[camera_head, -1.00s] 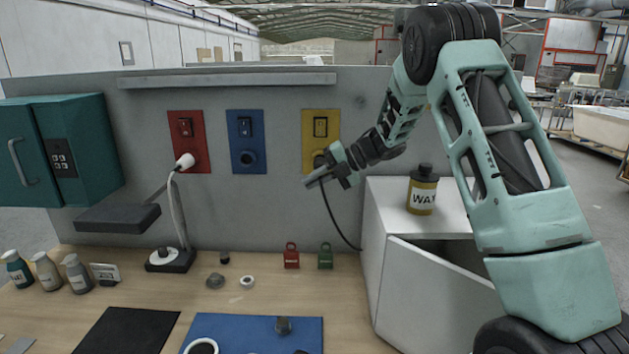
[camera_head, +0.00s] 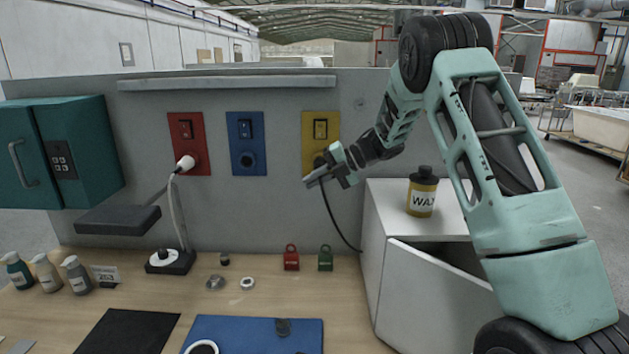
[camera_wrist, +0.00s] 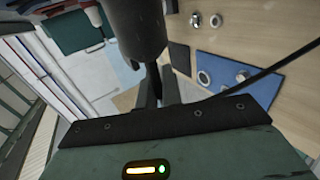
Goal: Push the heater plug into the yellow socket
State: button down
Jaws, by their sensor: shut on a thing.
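The yellow socket panel (camera_head: 311,126) is on the grey back wall, with a switch above a dark round socket (camera_head: 319,159). My gripper (camera_head: 309,181) is in front of the panel's lower edge and partly covers the socket area. It is shut on the heater plug, a dark cylinder (camera_wrist: 137,25) seen large at the top of the wrist view. The plug's black cable (camera_head: 331,213) hangs from the gripper towards the white cabinet; it also shows in the wrist view (camera_wrist: 268,76). The plug's tip and its gap to the socket are hidden.
Red (camera_head: 202,158) and blue (camera_head: 247,127) socket panels are to the left; a white plug (camera_head: 186,162) sits at the red one. A white cabinet (camera_head: 372,255) carrying a wax can (camera_head: 421,193) stands right. Small padlocks (camera_head: 291,259) stand on the bench below.

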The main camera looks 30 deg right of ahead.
jog(key=shift+w+d, duration=0.35)
jog(key=shift+w, duration=0.15)
jog(key=c, duration=1.5)
grip_release()
jog(key=b+v, duration=0.5)
jog(key=v, duration=1.2)
jog(key=shift+r+b, duration=0.15)
jog(key=shift+b, duration=0.15)
jog(key=shift+s+d, duration=0.1)
jog(key=shift+d, duration=0.05)
